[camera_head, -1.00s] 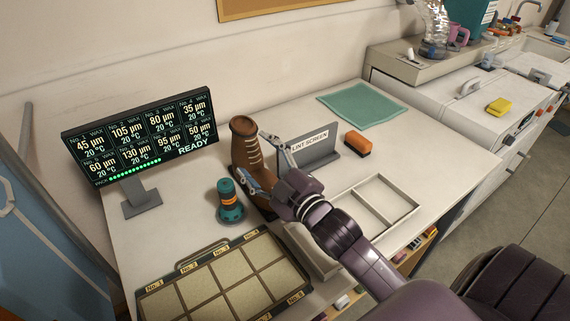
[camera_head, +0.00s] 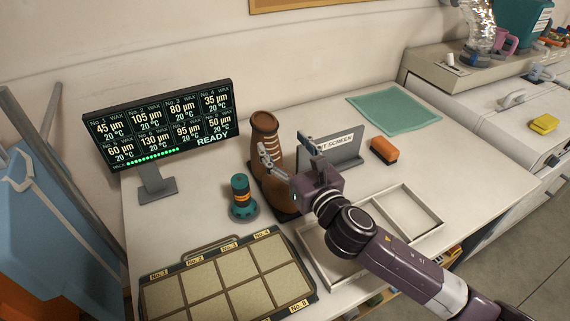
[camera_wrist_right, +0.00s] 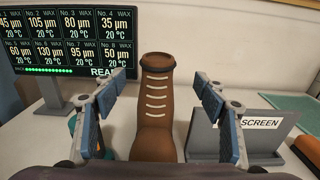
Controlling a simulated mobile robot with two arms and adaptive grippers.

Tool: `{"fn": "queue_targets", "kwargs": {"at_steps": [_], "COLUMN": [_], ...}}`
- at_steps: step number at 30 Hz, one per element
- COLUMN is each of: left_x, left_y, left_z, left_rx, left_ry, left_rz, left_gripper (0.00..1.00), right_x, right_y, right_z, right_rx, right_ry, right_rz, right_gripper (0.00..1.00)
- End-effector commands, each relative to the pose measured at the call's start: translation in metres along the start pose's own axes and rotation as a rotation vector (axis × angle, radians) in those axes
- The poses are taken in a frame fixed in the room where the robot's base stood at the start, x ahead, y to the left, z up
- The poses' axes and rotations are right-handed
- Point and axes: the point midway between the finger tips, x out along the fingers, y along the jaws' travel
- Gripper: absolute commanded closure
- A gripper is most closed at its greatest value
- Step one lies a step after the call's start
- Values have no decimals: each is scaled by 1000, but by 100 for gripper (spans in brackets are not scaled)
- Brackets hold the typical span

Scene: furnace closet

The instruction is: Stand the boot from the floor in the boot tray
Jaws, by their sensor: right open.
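My right gripper (camera_head: 288,152) is open on the lace side of the boot. In the wrist view its blue-padded fingers are spread left and right of the boot, with gaps on both sides. My left gripper is not in view.
The display (camera_head: 160,125) stands behind left and a teal-and-orange bottle (camera_head: 241,196) stands left of the boot. The lint screen sign (camera_head: 345,150) is close right of the gripper. An orange brush (camera_head: 384,150), a divided tray (camera_head: 410,212) and a sample case (camera_head: 225,280) lie around.

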Motion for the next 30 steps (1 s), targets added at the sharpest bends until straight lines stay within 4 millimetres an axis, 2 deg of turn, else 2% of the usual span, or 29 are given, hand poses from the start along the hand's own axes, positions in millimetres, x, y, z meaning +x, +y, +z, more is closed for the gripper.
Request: {"fn": "queue_targets", "kwargs": {"at_steps": [18,28,30], "left_x": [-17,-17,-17], "left_y": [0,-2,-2], "left_z": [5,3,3], "left_rx": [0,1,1], "left_ry": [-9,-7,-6], "left_rz": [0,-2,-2], "left_gripper": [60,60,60], "right_x": [68,74,73], "right_y": [1,1,1], "right_z": [-2,-3,-3], "right_rx": [6,5,5], "right_ry": [-1,-1,-1], "right_rz": [-1,1,1], "right_gripper": [35,35,42]}}
